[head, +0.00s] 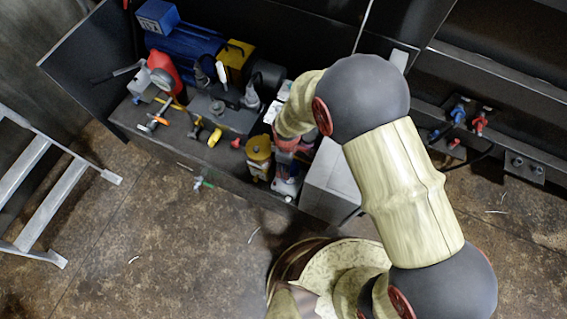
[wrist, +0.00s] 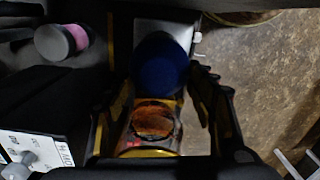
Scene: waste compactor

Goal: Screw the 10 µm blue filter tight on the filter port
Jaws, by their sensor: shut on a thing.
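A dark blue round thing (wrist: 160,62), which looks like the blue filter, shows between the fingers of my gripper (wrist: 157,78) in the wrist view. My gripper is closed in on it. Nearer the camera, also between the fingers, is a brown-orange round face (wrist: 153,120) with a yellow rim; I cannot tell whether it belongs to the filter. In the head view my arm largely hides the gripper and filter. The 10 µm marking cannot be read. I cannot make out the filter port or whether the filter touches it.
A yellow canister (head: 259,150) stands at the bench's front edge, left of my arm. A pale grey box (head: 330,185) is to its right. Tools, a red container (head: 164,72) and a blue machine (head: 187,52) crowd the bench. A ladder (head: 45,190) stands left; the floor between is mostly clear.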

